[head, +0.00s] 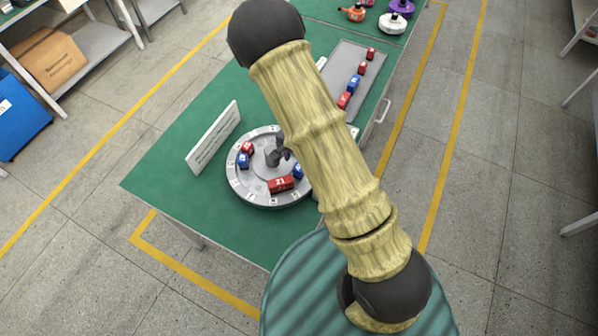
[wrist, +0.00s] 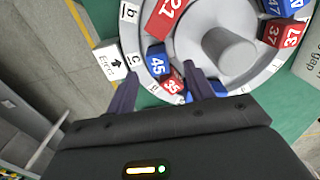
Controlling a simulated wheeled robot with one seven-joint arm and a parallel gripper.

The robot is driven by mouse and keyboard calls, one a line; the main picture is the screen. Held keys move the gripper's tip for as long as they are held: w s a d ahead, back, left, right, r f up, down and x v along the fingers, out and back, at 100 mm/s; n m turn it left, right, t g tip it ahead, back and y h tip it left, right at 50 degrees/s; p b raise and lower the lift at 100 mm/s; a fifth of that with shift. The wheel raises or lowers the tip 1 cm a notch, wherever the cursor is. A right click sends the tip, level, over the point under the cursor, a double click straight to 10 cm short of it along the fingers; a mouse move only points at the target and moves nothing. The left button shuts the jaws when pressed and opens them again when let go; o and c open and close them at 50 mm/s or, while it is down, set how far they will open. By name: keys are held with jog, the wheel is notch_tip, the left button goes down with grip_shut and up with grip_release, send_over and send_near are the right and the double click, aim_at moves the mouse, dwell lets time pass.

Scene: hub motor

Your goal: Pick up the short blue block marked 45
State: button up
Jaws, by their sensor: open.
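The short blue block marked 45 (wrist: 157,60) sits on the rim of the round grey hub disc (wrist: 137,50) in the wrist view. A small red block marked 35 (wrist: 173,84) is right beside it. My gripper (wrist: 160,71) is open, with a dark finger on either side of these two blocks in the picture; I cannot tell its height above them. In the head view a blue block (head: 298,171), likely the same one, shows on the disc (head: 240,185) near my arm, its mark unreadable.
A longer red block marked 21 (wrist: 165,17) lies near the 45 block. A red 37 block (wrist: 284,36) and a blue 47 block (wrist: 283,6) sit across the grey centre post (wrist: 230,52). A white sign (head: 213,138) and a block tray (head: 345,60) are on the green table (head: 160,170).

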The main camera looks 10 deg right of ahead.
jog(key=f, duration=0.5)
jog(key=shift+d+f+p, duration=0.1)
jog(key=shift+d+p, duration=0.1)
jog(key=shift+p, duration=0.15)
jog(key=shift+c, duration=0.2)
jog(key=c, duration=1.1)
